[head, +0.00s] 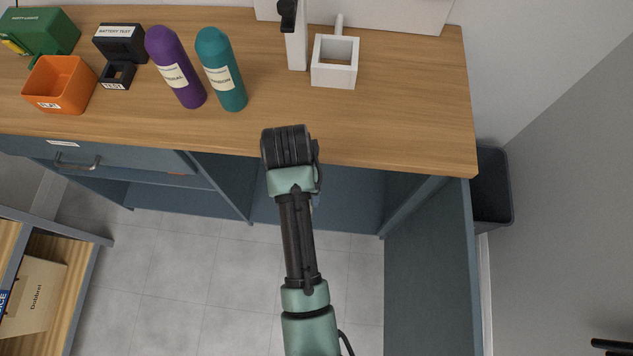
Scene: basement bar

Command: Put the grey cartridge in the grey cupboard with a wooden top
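The grey cupboard (230,185) with a wooden top (400,125) stands ahead of me, blue-grey at the front. Its right door (432,270) is swung open toward me, and the bay behind my arm is open. My arm reaches to the front edge of the top, over this bay. I do not see my gripper's fingers; they are hidden beyond or below the arm's dark far end. I see no grey cartridge. A purple cartridge (177,70) and a teal cartridge (222,72), both labelled, are on the top at the left of the middle.
An orange bin (60,84), a battery tester (121,42) and a green case (40,32) are at the top's left. A white square holder (335,62) is at the back. A shelf unit (75,285) is at lower left, a dark bin (493,187) at right.

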